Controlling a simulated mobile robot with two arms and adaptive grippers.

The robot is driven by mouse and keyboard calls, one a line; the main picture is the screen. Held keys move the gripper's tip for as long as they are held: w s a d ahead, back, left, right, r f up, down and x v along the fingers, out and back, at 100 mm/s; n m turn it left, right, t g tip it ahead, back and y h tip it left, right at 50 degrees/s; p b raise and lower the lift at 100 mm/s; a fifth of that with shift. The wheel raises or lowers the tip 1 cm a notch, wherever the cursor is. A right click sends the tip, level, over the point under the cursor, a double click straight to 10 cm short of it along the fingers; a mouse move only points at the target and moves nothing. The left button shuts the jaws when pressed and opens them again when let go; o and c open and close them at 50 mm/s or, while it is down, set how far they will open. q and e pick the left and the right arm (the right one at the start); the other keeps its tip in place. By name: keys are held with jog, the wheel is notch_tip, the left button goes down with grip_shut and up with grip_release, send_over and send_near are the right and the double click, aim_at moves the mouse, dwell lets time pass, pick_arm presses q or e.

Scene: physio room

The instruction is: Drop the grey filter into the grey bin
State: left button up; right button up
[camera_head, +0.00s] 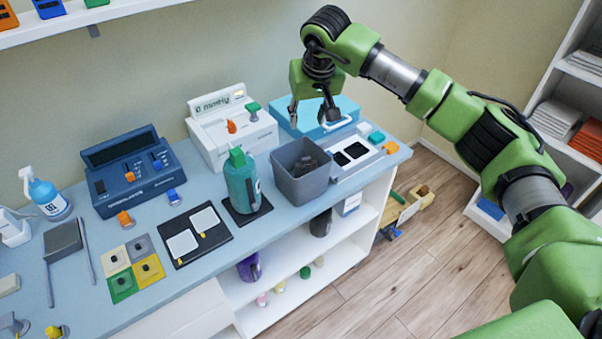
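The grey bin (306,188) stands upright on the counter, right of the teal bottle. A dark grey piece (304,166) shows inside it, low and partly hidden by the walls; it looks like the grey filter, but I cannot make out its shape fully. My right gripper (311,114) is above and slightly behind the bin, pointing down. Its fingers are spread apart and nothing shows between them. My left gripper is not in view.
A teal bottle (242,182) stands close left of the bin. A white machine (232,128) and a blue case (290,121) are behind it. A white panel with dark squares (354,153) is to its right. A shelf unit (558,120) stands at right.

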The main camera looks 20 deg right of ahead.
jog(key=v, duration=1.2)
